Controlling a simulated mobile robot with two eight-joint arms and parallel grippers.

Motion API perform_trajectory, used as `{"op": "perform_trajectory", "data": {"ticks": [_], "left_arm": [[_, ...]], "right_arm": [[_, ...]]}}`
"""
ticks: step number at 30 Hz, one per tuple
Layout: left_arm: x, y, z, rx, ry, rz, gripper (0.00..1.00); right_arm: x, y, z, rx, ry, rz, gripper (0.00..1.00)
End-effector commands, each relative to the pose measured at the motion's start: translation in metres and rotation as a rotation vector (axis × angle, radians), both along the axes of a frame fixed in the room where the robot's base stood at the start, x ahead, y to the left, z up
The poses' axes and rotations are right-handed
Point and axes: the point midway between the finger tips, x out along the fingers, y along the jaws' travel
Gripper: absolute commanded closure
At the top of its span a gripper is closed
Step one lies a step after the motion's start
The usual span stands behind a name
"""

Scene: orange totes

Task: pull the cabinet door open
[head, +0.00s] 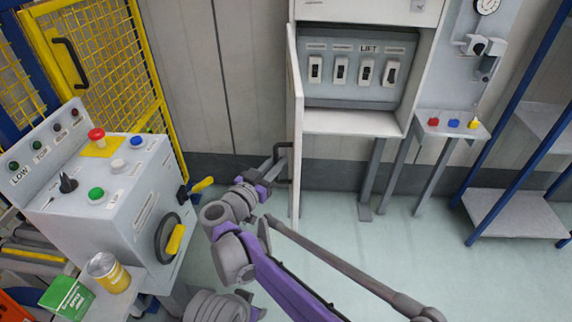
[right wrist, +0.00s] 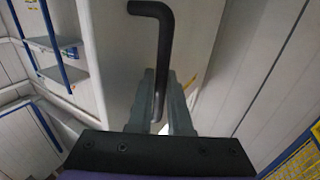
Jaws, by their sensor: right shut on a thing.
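The white cabinet (head: 356,121) stands at the back, its interior showing a grey LIFT panel (head: 354,68) with several switches. Its door (head: 295,120) stands swung out on the left side, seen nearly edge-on. A dark bar handle (head: 283,148) is on the door's left-hand face. My right gripper (head: 276,167) is at this handle. In the right wrist view, the handle (right wrist: 152,8) comes down between the two fingers, and my right gripper (right wrist: 160,98) is shut on it. My left gripper is not in view.
A grey control console (head: 110,205) with coloured buttons stands at left, before a yellow mesh gate (head: 110,60). A green box (head: 67,297) and a yellow can (head: 108,272) are near it. A small shelf (head: 455,125) and blue-framed rack (head: 515,212) stand right. Floor (head: 400,265) is clear.

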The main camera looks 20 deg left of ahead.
Motion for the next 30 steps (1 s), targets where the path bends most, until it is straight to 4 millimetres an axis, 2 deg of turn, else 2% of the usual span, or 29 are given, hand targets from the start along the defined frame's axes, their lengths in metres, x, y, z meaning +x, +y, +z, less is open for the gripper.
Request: {"op": "perform_trajectory", "data": {"ticks": [12, 13, 18, 30], "left_arm": [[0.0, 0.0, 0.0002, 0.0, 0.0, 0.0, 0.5], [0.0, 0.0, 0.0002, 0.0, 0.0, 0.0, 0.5], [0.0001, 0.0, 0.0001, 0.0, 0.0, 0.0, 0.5], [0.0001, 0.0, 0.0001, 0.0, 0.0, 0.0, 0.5]], "right_arm": [[0.0007, 0.0026, 0.0014, -0.003, -0.003, -0.005, 1.0], [0.0008, 0.0026, 0.0014, -0.003, -0.003, -0.005, 0.81], [0.0007, 0.0025, 0.001, -0.001, -0.002, -0.005, 0.53], [0.0017, 0.0009, 0.0004, 0.0, -0.001, -0.005, 0.53]]}}
